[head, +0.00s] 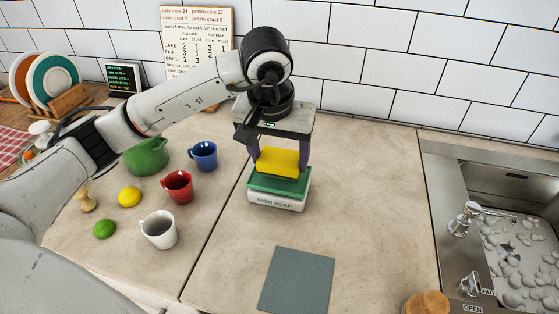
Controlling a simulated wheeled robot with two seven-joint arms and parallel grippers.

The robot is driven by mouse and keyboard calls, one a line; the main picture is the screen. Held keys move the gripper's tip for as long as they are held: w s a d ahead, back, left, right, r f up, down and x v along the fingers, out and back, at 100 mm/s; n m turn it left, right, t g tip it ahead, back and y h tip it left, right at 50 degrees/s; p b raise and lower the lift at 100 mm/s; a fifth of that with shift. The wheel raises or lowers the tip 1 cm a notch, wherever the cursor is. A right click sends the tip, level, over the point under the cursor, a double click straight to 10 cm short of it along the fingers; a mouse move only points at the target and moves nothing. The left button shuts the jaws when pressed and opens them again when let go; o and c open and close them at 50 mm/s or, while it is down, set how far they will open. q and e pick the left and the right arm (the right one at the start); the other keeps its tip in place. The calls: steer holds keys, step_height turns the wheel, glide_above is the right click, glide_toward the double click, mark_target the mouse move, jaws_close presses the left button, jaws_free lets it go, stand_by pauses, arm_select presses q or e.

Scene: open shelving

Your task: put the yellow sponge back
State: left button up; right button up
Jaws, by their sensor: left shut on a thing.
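The yellow sponge (278,162) is between the fingers of my left gripper (277,160), which is shut on it. My left arm comes in from the left, and the gripper points down over the counter. The sponge is right above a green pad (278,184) on a white holder (277,200) labelled "DISH SOAP". I cannot tell whether the sponge touches the green pad. My right gripper is not in view.
A grey-blue mat (297,280) lies in front. The sink (510,230) with its faucet is at the right. Red (178,187), blue (203,156) and white (158,229) mugs, a green pot (147,156), a lemon (129,197) and a lime (104,229) stand left. The counter right of the holder is clear.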

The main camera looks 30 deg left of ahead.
arm_select(q)
steer(key=shift+f, duration=0.9)
steer(key=shift+f, duration=0.2)
steer(key=o, duration=1)
steer(key=shift+r, duration=0.1)
steer(key=v, duration=1.2)
steer(key=shift+w+r, duration=0.1)
steer(key=shift+r, duration=0.05)
